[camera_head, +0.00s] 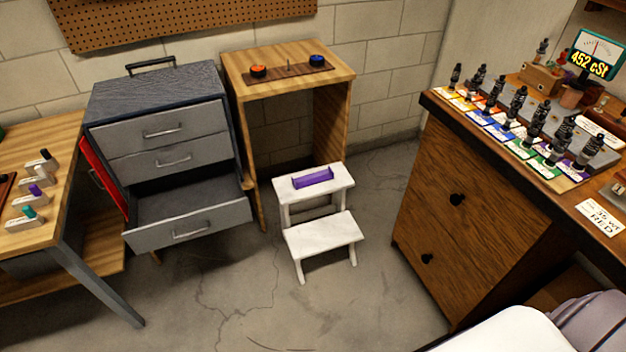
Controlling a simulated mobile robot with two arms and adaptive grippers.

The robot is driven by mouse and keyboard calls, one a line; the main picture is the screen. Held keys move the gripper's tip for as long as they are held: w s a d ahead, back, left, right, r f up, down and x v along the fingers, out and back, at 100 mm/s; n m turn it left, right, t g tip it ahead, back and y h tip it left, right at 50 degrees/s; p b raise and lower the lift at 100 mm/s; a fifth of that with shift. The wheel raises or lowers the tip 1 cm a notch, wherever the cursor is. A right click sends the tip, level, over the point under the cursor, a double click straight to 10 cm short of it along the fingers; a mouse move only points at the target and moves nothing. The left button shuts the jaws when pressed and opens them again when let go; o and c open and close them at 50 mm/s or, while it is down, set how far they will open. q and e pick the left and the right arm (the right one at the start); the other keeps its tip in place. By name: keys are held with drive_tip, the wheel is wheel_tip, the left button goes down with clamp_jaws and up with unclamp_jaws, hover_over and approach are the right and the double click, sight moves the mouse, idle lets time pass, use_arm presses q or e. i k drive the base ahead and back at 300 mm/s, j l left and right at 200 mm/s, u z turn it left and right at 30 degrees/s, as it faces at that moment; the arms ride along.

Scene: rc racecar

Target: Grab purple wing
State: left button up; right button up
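A purple wing (313,178) lies on the top step of a small white step stool (324,233) near the middle of the room. It looks like a short bar with raised ends. Nothing touches it besides the stool. Neither of my grippers shows in the head view.
A grey drawer cabinet (160,103) stands left of the stool with its bottom drawer (190,228) pulled open. A wooden stand (343,76) is behind the stool. A brown wooden cabinet (460,215) with several shock absorbers on top is at right. The floor (225,310) in front is clear.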

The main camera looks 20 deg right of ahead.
sight(314, 178)
drive_tip(key=i+l+z, duration=0.1)
drive_tip(key=i+l, duration=0.15)
drive_tip(key=i, duration=0.2)
drive_tip(key=i+l+z, duration=0.1)
drive_tip(key=i+l, duration=0.15)
drive_tip(key=i, duration=0.15)
drive_tip(key=i+l+z, duration=0.1)
drive_tip(key=i, duration=0.35)
drive_tip(key=i+l+z, duration=0.1)
drive_tip(key=i, duration=0.4)
drive_tip(key=k+l, duration=0.05)
drive_tip(key=l, duration=0.05)
